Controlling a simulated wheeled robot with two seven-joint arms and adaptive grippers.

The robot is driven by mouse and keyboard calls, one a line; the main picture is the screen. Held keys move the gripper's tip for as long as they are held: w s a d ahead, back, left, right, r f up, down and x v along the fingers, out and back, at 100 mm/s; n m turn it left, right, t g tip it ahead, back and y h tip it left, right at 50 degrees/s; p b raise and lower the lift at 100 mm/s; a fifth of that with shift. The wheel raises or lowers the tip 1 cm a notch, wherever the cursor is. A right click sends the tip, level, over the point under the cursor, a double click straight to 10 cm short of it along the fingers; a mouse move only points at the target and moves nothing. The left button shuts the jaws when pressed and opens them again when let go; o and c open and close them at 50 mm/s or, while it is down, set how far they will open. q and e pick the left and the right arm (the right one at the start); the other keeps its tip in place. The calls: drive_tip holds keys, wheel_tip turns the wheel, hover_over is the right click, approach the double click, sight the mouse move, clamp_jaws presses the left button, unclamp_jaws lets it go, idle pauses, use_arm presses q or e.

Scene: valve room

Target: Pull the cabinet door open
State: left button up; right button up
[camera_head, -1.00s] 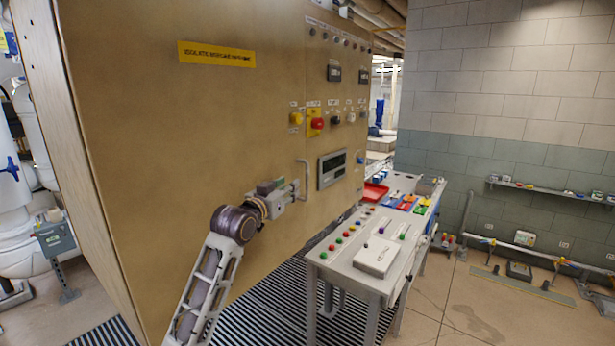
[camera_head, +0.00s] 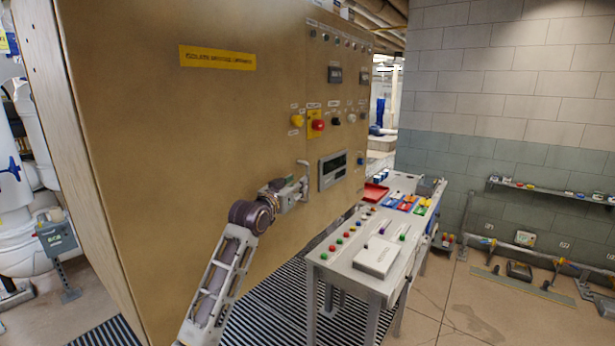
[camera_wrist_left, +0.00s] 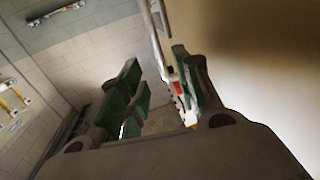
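The cabinet door (camera_head: 150,130) is a large tan panel and looks closed. Its handle (camera_head: 305,166) is a grey vertical bar left of the dark display; its lower part is hidden by my gripper. My left gripper (camera_head: 302,187) is at the lower part of the handle, close to the door face. In the left wrist view its green-padded fingers (camera_wrist_left: 160,92) stand apart. The handle bar (camera_wrist_left: 155,35) runs down from the top into the gap, close to the right finger; I cannot tell whether it touches. My right gripper is in neither view.
A grey console table (camera_head: 345,262) with coloured buttons and a red tray (camera_head: 375,192) stands right of the door. Yellow and red knobs (camera_head: 317,125) stick out above the handle. A striped floor grate (camera_head: 265,305) lies below.

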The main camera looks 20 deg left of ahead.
use_arm(q)
drive_tip(key=p, duration=0.2)
hover_over(308, 198)
drive_tip(key=shift+w+a, duration=0.15)
drive_tip(key=shift+w, duration=0.2)
idle(0.3)
drive_tip(key=shift+c, duration=0.5)
clamp_jaws()
